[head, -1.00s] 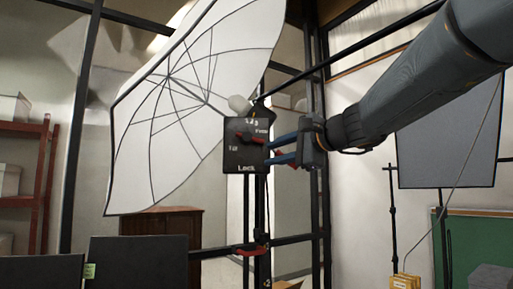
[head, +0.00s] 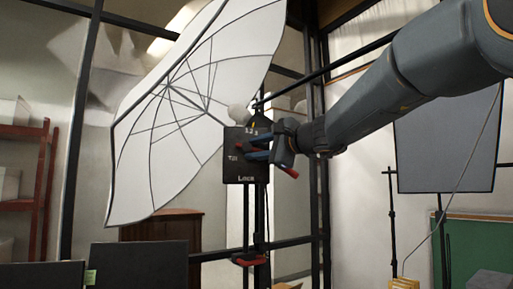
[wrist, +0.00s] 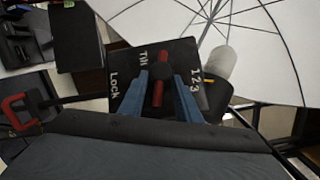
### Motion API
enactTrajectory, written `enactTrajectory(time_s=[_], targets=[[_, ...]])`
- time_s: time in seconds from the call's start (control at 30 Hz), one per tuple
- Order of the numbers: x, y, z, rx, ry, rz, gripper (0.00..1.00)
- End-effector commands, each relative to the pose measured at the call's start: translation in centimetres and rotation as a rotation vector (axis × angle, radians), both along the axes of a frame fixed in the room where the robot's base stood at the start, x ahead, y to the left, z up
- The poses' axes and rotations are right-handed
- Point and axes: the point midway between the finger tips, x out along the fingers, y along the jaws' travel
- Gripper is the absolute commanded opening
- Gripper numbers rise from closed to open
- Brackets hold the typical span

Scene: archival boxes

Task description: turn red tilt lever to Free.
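The dark control panel (head: 232,170) stands in front of the umbrella, with Tilt, Lock and 1-2-3 markings readable; the Free mark cannot be read now. The red tilt lever (wrist: 158,88) lies on the panel face in the wrist view, with a dark round hub at its middle. My gripper (wrist: 161,82) has its two blue fingers apart, one on each side of the lever, with gaps visible between them and it. In the head view my gripper (head: 256,149) covers the panel's right part and hides much of the lever.
A white umbrella (head: 180,115) spreads behind and left of the panel. A red clamp handle (head: 250,260) is on the stand below; it also shows in the wrist view (wrist: 15,110). A grey panel on a stand (head: 445,145) is at right. Dark boxes (head: 138,265) stand front left.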

Motion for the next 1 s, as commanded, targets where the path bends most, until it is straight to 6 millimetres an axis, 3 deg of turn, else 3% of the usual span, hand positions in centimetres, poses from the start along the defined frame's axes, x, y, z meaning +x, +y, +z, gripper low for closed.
enactTrajectory(time_s=[0.1,0.3,1.0], targets=[[-0.01,-0.02,-0.03,0.0,0.0,0.0,0.3],[-0.01,-0.04,-0.06,-0.001,0.001,-0.001,0.0],[-0.04,0.06,0.64,-0.279,-0.019,0.002,0.0]])
